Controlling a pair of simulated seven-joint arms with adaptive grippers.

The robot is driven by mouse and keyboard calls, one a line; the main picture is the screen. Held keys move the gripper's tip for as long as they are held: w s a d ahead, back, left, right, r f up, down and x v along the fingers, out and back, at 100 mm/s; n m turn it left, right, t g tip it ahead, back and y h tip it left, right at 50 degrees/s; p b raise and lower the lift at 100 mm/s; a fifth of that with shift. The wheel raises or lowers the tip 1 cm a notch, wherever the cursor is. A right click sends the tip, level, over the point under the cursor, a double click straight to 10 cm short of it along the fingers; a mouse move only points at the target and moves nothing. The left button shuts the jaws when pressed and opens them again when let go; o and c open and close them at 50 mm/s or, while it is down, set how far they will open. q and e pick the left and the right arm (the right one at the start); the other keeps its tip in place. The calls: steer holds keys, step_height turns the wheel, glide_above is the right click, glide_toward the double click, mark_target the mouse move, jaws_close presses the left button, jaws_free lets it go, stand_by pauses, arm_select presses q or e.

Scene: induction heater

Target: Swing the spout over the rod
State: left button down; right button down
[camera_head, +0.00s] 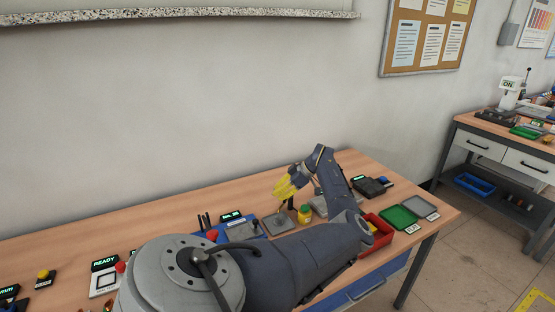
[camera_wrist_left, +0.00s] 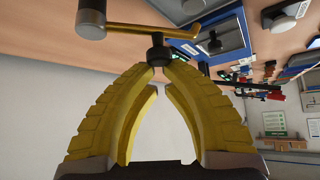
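My left gripper (camera_head: 287,186) reaches over the workbench from the right in the head view, its yellow fingers pointing down and left. In the left wrist view the two fingertips (camera_wrist_left: 162,70) close in on a small black knob (camera_wrist_left: 158,50). The knob hangs on the yellow bar of the spout (camera_wrist_left: 150,29). The bar runs from a metal cylinder (camera_wrist_left: 92,18) at the left to a bent end at the right. The fingers look shut on the knob, though the contact is partly hidden. I cannot pick out the rod with certainty. My right gripper is in neither view.
On the workbench (camera_head: 150,219), a blue unit (camera_head: 240,232), a grey plate (camera_head: 277,223) and a yellow-green jar (camera_head: 305,214) stand near the gripper. A red tray (camera_head: 377,239) and a green tray (camera_head: 400,217) lie to the right. My arm hides much of the front.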

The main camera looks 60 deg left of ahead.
arm_select(q)
steer(key=shift+w, duration=0.25)
